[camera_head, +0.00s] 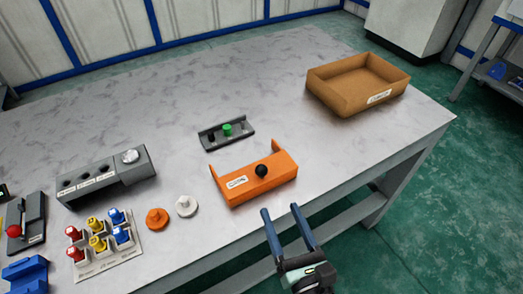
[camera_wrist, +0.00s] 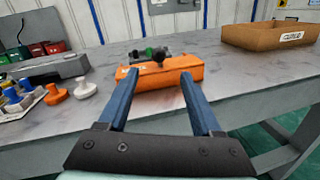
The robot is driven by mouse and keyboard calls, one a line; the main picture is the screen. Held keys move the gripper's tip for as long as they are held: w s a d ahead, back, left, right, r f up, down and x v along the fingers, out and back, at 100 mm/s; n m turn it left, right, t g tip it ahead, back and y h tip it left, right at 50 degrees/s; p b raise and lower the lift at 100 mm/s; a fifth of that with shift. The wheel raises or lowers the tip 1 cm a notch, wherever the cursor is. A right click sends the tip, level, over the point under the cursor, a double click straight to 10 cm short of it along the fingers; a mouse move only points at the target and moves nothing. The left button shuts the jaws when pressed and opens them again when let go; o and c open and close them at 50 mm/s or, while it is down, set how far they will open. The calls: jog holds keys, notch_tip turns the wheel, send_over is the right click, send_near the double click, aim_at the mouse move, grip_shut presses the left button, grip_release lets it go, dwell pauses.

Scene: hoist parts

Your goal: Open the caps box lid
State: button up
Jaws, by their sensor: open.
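An orange box-shaped part (camera_head: 254,186) with a black ball knob (camera_head: 261,171) on top and a white label sits near the table's front edge. Its label is too small to read, so I cannot tell for sure that it is the caps box. In the wrist view the orange part (camera_wrist: 160,77) lies straight ahead, its knob (camera_wrist: 158,55) upright between the finger lines. My gripper (camera_head: 281,208) is open and empty, in front of the orange part and apart from the knob. Its two blue fingers point toward the part.
A grey holder (camera_head: 226,134) with a green knob stands behind the orange part. A brown tray (camera_head: 357,84) is at the back right. To the left are a white knob (camera_head: 186,206), an orange knob (camera_head: 157,219), a grey block (camera_head: 107,176) and several coloured pieces. The table's right front is clear.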

aim_at(264, 176)
jog(key=x, duration=1.2)
jog(key=shift+w+a+f, duration=0.3)
jog(key=shift+f, duration=0.05)
grip_shut()
dwell(1.0)
